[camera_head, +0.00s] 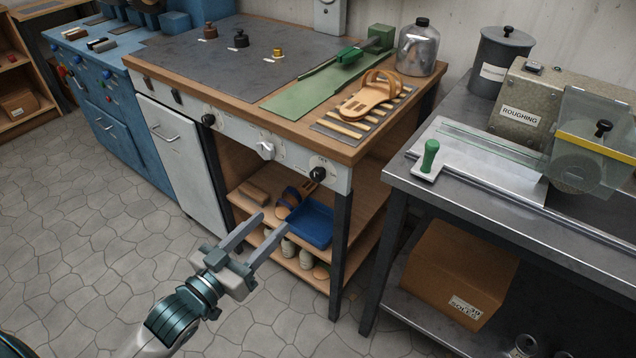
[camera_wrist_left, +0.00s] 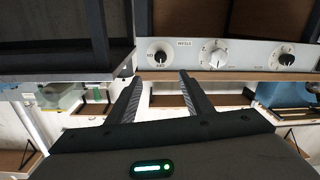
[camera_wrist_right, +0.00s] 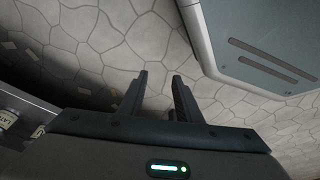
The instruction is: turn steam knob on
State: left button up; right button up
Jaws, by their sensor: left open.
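The front panel of the wood-topped bench carries a row of knobs. The black knob at the panel's right end (camera_head: 317,173) also shows in the left wrist view (camera_wrist_left: 158,55), which is upside down. It has on and off marks and a label beside it that seems to read STEAM. Which mark it points at is too small to tell. My left gripper (camera_head: 276,221) is open and empty, below and in front of the panel, apart from the knob. It also shows in the left wrist view (camera_wrist_left: 159,75). My right gripper (camera_wrist_right: 160,74) is open and empty over the floor.
A white knob (camera_head: 265,149) and another black knob (camera_head: 208,119) sit further left on the panel. A shelf below holds a blue tray (camera_head: 311,225) and sandals. A metal table (camera_head: 460,196) with a roughing machine (camera_head: 530,110) stands at the right. The floor in front is clear.

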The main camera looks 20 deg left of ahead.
aim_at(315, 178)
pick_arm(q)
jog(key=shift+w, duration=0.2)
jog(key=p+x, duration=0.1)
jog(key=x, duration=1.4)
jog(key=shift+w+d+f, duration=0.1)
jog(key=shift+w, duration=0.3)
jog(key=shift+w+d, duration=0.2)
jog(key=shift+w, duration=0.35)
pick_arm(e)
jog(key=f, duration=0.1)
jog(key=s+f, duration=0.1)
jog(key=f, duration=0.1)
jog(key=shift+s+d+f, duration=0.1)
jog(key=shift+s+d, duration=0.15)
pick_arm(q)
jog(key=c, duration=1.1)
pick_arm(e)
jog(key=shift+w, duration=0.1)
